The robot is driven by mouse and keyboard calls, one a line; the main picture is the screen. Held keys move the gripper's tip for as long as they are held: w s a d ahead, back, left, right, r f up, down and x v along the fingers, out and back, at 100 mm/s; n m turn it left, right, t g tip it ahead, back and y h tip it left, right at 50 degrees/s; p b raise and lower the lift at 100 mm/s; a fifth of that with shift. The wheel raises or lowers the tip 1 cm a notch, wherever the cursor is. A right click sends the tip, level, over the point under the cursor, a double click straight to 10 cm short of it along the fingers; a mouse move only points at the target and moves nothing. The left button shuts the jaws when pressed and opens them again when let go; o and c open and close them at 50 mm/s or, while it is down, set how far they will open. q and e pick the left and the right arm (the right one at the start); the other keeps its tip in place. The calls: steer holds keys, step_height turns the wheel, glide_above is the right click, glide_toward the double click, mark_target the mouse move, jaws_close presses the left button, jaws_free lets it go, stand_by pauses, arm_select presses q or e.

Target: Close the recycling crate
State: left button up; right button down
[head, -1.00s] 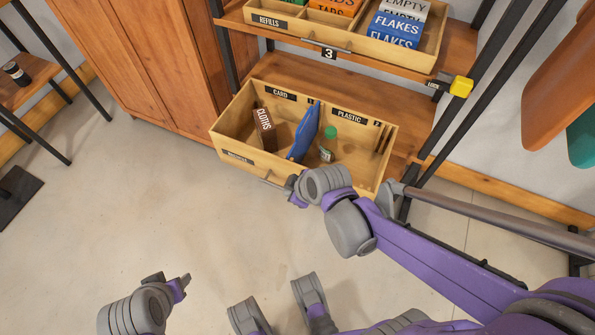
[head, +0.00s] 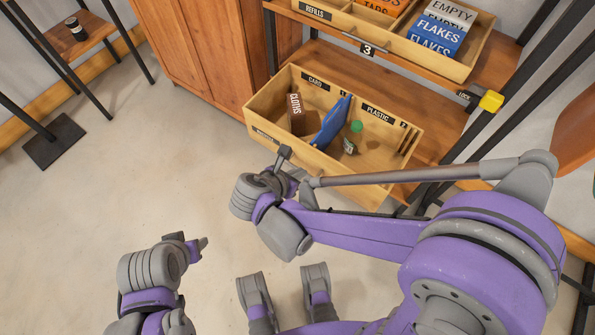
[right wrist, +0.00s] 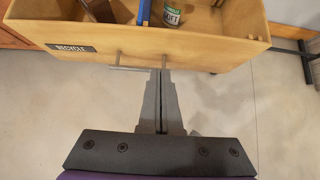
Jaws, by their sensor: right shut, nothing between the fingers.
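The recycling crate (head: 350,182) is a light wooden, open-topped drawer, pulled out from the lower shelf. A brown cloths box (head: 297,114), a blue flat item (head: 330,124) and a green-capped container (head: 350,146) are inside. Its front, with a black recycle label (right wrist: 72,48) and a bar handle (right wrist: 133,68), shows in the right wrist view. My right gripper (head: 284,153) is shut and empty, its tips close to the front by the handle; contact is unclear. My left gripper (head: 189,241) is low over the floor, away from the crate; its jaw gap is unclear.
The upper shelf holds another wooden crate (head: 352,37) with boxes. A yellow lock piece (head: 491,101) is on the right post. A wooden cabinet (head: 205,50) stands left of the shelf. A small side table (head: 85,42) is far left. The floor before the crate is clear.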

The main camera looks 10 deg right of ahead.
mark_target(321, 156)
steer(key=w+d+f, duration=0.1)
steer(key=d, duration=0.1)
steer(key=w+d+f, duration=0.1)
steer(key=w+d, duration=0.1)
steer(key=w+d+f+b, duration=0.1)
steer(key=w+f, duration=0.1)
steer(key=shift+d+f, duration=0.1)
steer(key=shift+d, duration=0.3)
steer(key=shift+w+d, duration=0.15)
steer(key=shift+d, duration=0.05)
steer(key=shift+d, duration=0.1)
steer(key=w+d+b, duration=0.2)
steer(key=w+d, duration=1.8)
steer(key=d, duration=0.3)
steer(key=shift+d, duration=0.25)
steer(key=shift+w+d+r, duration=0.1)
steer(key=shift+w+r, duration=0.05)
steer(key=shift+r, duration=0.05)
